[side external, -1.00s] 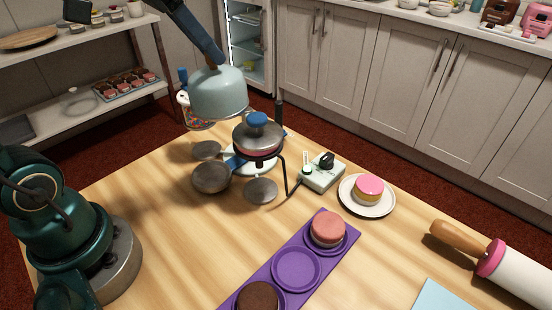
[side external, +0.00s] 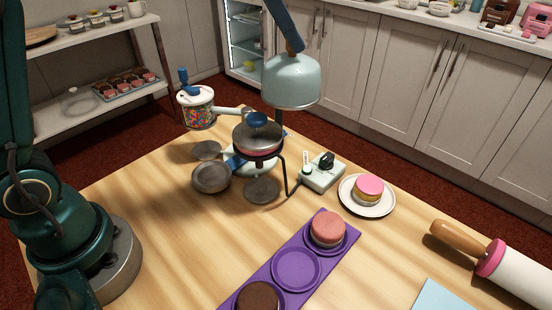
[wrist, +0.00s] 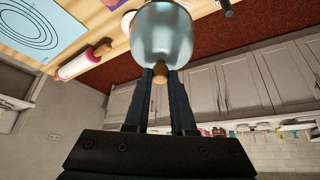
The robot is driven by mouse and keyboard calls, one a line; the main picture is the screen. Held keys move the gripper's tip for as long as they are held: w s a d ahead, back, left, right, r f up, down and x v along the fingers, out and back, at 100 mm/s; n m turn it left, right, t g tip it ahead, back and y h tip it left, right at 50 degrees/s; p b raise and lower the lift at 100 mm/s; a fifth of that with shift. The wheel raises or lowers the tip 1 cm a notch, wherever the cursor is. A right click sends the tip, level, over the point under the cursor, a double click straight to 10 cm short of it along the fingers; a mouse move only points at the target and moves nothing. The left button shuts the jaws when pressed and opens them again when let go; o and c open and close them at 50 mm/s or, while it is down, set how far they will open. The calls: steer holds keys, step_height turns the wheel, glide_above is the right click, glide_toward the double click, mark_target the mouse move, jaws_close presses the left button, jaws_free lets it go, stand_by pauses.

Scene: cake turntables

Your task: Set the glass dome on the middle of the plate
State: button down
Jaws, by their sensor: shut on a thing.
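The pale blue, see-through glass dome (side external: 290,82) hangs upright in the air, open side down, above the back of the table. It has a wooden knob on top. My gripper (side external: 297,46) is shut on this knob; in the wrist view my two dark fingers (wrist: 160,76) pinch the knob, with the dome (wrist: 164,35) beyond it. The white plate (side external: 346,195) lies on the table, below and to the right of the dome, carrying a small pink-topped cake (side external: 368,188). The dome is clear of the plate and the cake.
A stand with a blue-knobbed lid (side external: 257,134) and several small pans is left of the plate. A control box (side external: 322,173) sits between them. A purple tray (side external: 296,270) with cakes is in front; a rolling pin (side external: 500,268) lies right. A sprinkle jar (side external: 197,108) stands behind.

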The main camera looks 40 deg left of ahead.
steer(key=shift+m+g+h, duration=0.3)
steer(key=shift+m, duration=0.5)
steer(key=w+f, duration=0.1)
steer(key=w+d+f, duration=0.1)
steer(key=w, duration=0.2)
steer(key=shift+w+d+f, duration=0.15)
steer(key=shift+d+f, duration=0.1)
steer(key=shift+f, duration=0.15)
steer(key=shift+w+d+f, duration=0.5)
steer(key=shift+d+f, duration=1.6)
steer(key=shift+f, duration=0.6)
steer(key=shift+w+d+f, duration=0.55)
steer(key=shift+d+f, duration=1.55)
steer(key=shift+f, duration=0.65)
steer(key=shift+w+d+f, duration=0.5)
steer(key=shift+d+f, duration=1.6)
steer(key=shift+f, duration=0.6)
steer(key=c, duration=0.8)
jaws_free()
steer(key=shift+f, duration=0.15)
steer(key=shift+o, duration=0.2)
